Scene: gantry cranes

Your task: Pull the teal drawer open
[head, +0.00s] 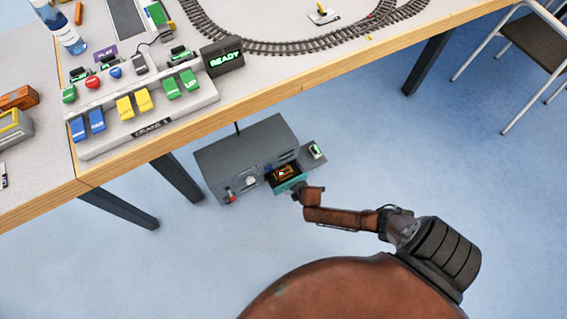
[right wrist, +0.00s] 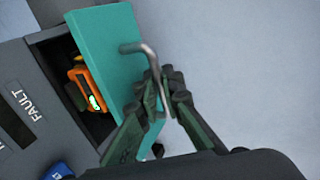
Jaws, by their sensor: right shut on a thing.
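The teal drawer (right wrist: 105,45) stands partly out of a grey cabinet in the right wrist view, and an orange device (right wrist: 88,85) with a lit green display shows inside it. The drawer's bent metal handle (right wrist: 140,48) runs between the fingers of my right gripper (right wrist: 165,85), which is shut on it. In the head view the drawer (head: 291,186) is small and low on the cabinet's front, with my right gripper (head: 298,190) at it. My left gripper is not in view.
The grey cabinet (head: 240,155) stands on the blue floor below the table edge (head: 330,72). Dark table legs (head: 178,178) stand to its left. A control panel (head: 150,118) with coloured levers and a train track (head: 270,47) are on the table. A chair (head: 535,40) is at the upper right.

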